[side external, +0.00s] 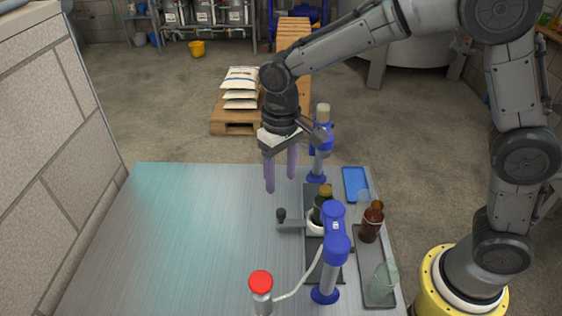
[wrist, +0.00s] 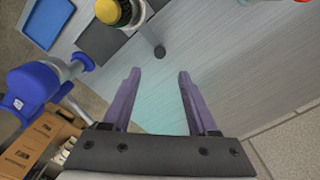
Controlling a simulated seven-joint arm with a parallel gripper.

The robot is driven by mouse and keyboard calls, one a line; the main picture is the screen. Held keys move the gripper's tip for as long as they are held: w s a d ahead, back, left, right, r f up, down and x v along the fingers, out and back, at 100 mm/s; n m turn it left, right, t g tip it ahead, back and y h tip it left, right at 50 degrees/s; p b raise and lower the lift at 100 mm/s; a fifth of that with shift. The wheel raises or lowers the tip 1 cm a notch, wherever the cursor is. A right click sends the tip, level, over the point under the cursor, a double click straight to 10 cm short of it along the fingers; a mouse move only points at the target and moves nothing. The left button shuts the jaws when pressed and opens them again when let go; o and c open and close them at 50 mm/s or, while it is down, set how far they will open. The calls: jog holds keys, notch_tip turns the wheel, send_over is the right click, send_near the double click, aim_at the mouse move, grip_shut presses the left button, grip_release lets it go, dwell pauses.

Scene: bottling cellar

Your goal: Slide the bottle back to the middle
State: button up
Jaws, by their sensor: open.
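A dark green bottle (side external: 325,198) with a yellowish top stands upright in a white ring holder (side external: 315,226) on a dark track (side external: 314,258). The near blue post partly hides it in the side view. In the wrist view the bottle's yellow top (wrist: 108,11) is at the upper left. A dark arm with a round knob (side external: 281,214) sticks out left from the holder; the knob (wrist: 160,51) also shows beyond my fingers in the wrist view. My gripper (side external: 281,184) is open and empty, its purple fingers pointing down above the table, left of the track and apart from the bottle.
Blue posts stand at the track's near end (side external: 331,262) and far end (side external: 319,160). A brown bottle (side external: 371,223) and clear glass (side external: 384,280) are on the right. A blue tray (side external: 355,184) lies behind them. A red-topped button (side external: 261,283) stands in front. The table's left (side external: 180,235) is clear.

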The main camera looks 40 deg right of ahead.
notch_tip(320, 180, up, 4)
jog(key=shift+f, duration=0.25)
jog(key=s+d+r+m+t, duration=0.2)
jog(key=s+d+r+t, duration=0.1)
jog(key=s+d+r, duration=0.7)
jog(key=s+d+f+n+t, duration=0.2)
jog(key=s+d+f, duration=0.2)
jog(key=s, duration=0.7)
jog(key=shift+s+t, duration=0.3)
jog(key=shift+s, duration=0.1)
